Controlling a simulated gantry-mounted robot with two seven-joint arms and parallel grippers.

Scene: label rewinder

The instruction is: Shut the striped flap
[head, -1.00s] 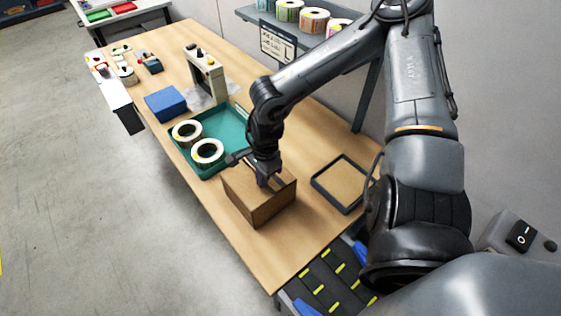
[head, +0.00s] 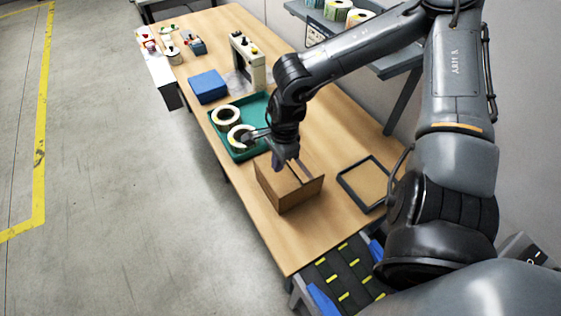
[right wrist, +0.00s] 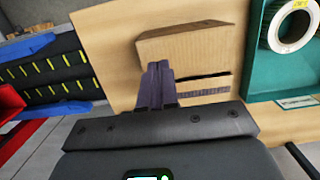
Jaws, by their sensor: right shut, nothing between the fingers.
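A brown cardboard box (head: 302,194) stands on the wooden bench, left of a dark-framed tray. In the right wrist view, its plain cardboard face (right wrist: 195,45) is at top centre. A dark line and a grey band (right wrist: 205,92) run below it; I cannot tell whether the band is the striped flap's marking. My right gripper (head: 279,162) is shut and empty at the box's far upper edge. Its fingertips (right wrist: 156,68) overlap the box's lower edge in the wrist view; contact is unclear. My left gripper is not in view.
A teal tray (head: 254,105) with two white label rolls (head: 226,115) lies beyond the box. A blue box (head: 208,86) and a beige machine (head: 246,62) stand farther back. The framed tray (head: 366,181) is at right. A conveyor (head: 338,275) adjoins the bench's near end.

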